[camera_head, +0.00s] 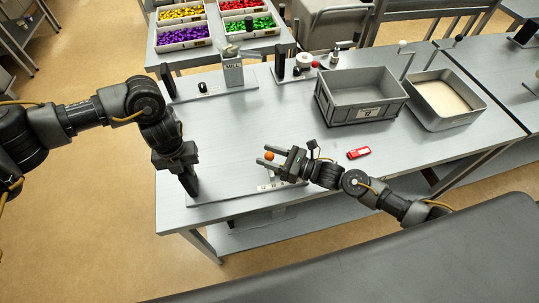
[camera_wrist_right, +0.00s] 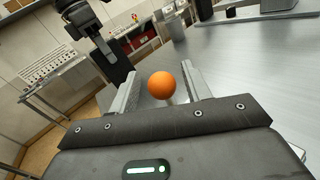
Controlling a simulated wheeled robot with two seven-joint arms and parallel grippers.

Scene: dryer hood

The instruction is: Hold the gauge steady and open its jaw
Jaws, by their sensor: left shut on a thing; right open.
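The gauge is a flat grey base plate (camera_head: 225,200) near the table's front edge, with a black upright post (camera_head: 191,187) at its left end and an orange ball knob (camera_head: 269,156). My left gripper (camera_head: 186,168) points down and is shut on the post. The post also shows in the right wrist view (camera_wrist_right: 112,62). My right gripper (camera_head: 268,157) is open, with one finger on each side of the orange ball. In the right wrist view the ball (camera_wrist_right: 162,86) sits between the fingers with gaps on both sides. The ball's stem is mostly hidden.
A grey crate (camera_head: 322,98) and a tray of pale grains (camera_head: 470,122) stand at the right. A red item (camera_head: 358,153) lies right of my right gripper. A carton (camera_head: 232,72) and small fixtures stand at the back. The table's middle is clear.

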